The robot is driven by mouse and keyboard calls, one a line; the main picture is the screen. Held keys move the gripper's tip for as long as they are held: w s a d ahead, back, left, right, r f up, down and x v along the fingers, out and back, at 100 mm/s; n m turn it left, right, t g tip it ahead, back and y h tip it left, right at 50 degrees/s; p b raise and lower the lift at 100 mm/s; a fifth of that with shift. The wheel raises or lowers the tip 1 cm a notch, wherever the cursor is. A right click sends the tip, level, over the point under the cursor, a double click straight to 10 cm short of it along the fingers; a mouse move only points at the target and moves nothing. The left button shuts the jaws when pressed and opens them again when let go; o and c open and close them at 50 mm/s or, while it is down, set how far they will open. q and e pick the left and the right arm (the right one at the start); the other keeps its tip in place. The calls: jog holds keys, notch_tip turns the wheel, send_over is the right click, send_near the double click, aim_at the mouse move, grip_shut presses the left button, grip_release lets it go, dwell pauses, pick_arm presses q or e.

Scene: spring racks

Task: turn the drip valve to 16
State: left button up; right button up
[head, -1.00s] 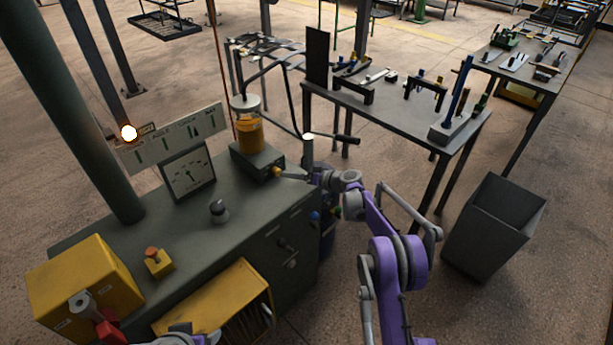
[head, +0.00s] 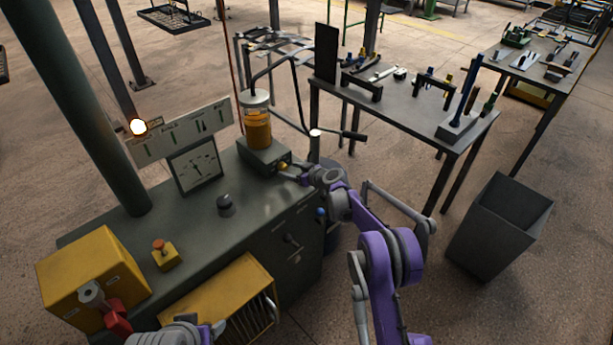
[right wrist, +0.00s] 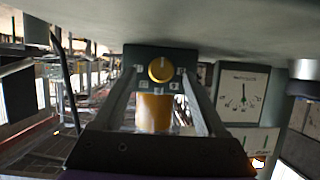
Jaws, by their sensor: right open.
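The drip valve is a small yellow knob (head: 283,167) on the front of the dark box under the amber oil jar (head: 257,128). In the right wrist view, which looks upside down, the knob (right wrist: 160,69) has a dark line across its face and small number labels around it, too small to read. My right gripper (head: 291,171) is at the knob. In the right wrist view its open fingers (right wrist: 160,78) stand on either side of the knob, with gaps visible; I cannot tell the depth.
The cabinet top (head: 205,235) holds a gauge (head: 196,168), a black knob (head: 225,203) and a yellow box with an orange button (head: 165,252). A larger yellow box (head: 88,275) stands front left. A tool table (head: 405,105) and a grey bin (head: 500,230) stand right.

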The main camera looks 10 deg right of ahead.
jog(key=v, duration=0.8)
jog(key=shift+s+d+b, duration=0.1)
jog(key=shift+s+b, duration=0.05)
jog(key=shift+b, duration=0.2)
